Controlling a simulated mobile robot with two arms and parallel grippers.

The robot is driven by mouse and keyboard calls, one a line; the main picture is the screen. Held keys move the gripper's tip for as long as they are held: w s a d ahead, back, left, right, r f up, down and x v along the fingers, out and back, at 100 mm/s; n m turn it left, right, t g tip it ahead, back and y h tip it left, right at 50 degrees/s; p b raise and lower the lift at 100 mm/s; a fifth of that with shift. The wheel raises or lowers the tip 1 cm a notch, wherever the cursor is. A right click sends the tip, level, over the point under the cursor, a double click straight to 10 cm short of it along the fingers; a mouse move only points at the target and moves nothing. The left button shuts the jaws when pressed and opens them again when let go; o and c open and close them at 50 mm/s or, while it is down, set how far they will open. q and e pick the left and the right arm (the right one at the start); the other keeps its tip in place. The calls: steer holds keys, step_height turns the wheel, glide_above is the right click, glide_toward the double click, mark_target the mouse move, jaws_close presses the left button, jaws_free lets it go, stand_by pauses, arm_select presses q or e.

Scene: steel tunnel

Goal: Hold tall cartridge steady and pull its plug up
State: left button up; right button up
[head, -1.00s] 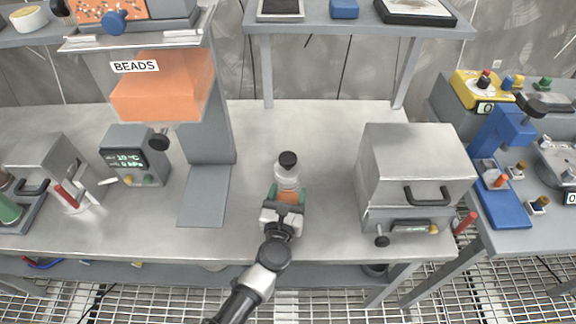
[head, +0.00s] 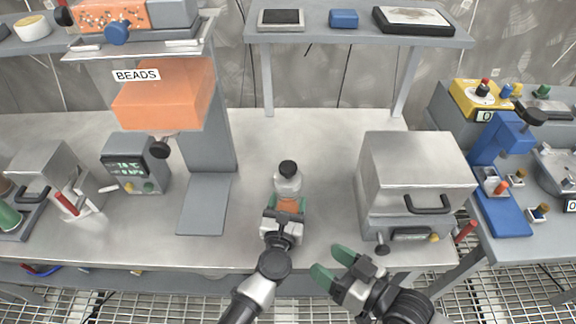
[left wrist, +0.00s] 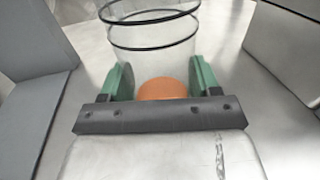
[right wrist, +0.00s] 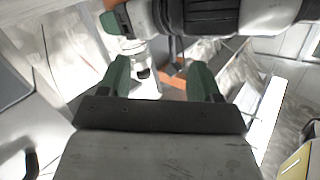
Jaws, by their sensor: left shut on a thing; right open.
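The tall cartridge (head: 288,184) stands upright on the steel bench, a clear cylinder with orange contents low inside. Its black plug (head: 288,168) sits in the top. My left gripper (head: 287,207) is shut around the cartridge's lower part. In the left wrist view the green fingers of the left gripper (left wrist: 160,82) flank the cartridge (left wrist: 152,40), with two dark rings above and orange between the fingers. My right gripper (head: 335,267) is open and empty at the bench's front edge, right of the cartridge and apart from it. It also shows in the right wrist view (right wrist: 165,82).
A grey box with a black handle (head: 416,180) stands to the right on the bench. The BEADS dispenser (head: 165,95) and its grey column are at left, beside a small display unit (head: 133,160). A raised shelf (head: 350,38) spans behind. Bench around the cartridge is clear.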

mark_target(295, 173)
steer(key=w+r+n+t, duration=0.2)
steer(key=w+r+n, duration=0.1)
steer(key=w+r, duration=0.6)
steer(key=shift+y, duration=0.4)
steer(key=x, duration=1.1)
steer(key=shift+a+r, duration=0.1)
steer(key=shift+a, duration=0.25)
